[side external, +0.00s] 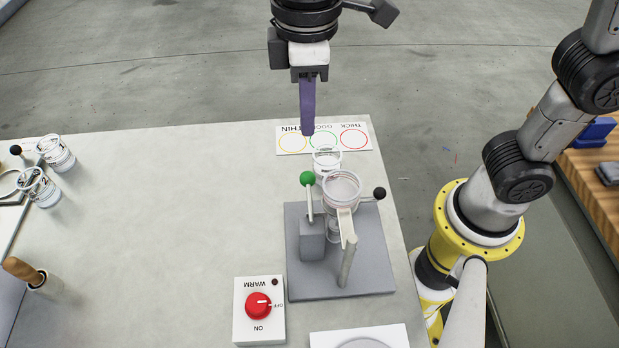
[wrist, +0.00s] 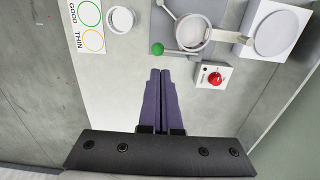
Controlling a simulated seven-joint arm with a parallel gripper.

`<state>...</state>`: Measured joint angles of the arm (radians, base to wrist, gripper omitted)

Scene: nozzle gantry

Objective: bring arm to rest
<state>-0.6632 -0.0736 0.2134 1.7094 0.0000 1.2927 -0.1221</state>
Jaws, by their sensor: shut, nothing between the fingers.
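My gripper (side external: 308,132) has purple fingers pressed together with nothing between them. In the side external view it hangs above the far edge of the table, over the card (side external: 283,146) with coloured circles marked THIN, GOOD and THICK. In the wrist view the shut fingertips (wrist: 160,71) point toward the green knob (wrist: 157,48) and appear clear of everything. A clear cup (side external: 327,160) stands just in front of the card. The nozzle stand (side external: 340,282) with its funnel cup (side external: 342,190) is nearer the camera, apart from my gripper.
A control box with a red dial (side external: 258,305) sits at the table's front. A white plate-like unit (side external: 359,338) is beside it. Two marked cups (side external: 56,153) and a wooden-handled tool (side external: 23,270) stand at the left. The table's middle left is clear.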

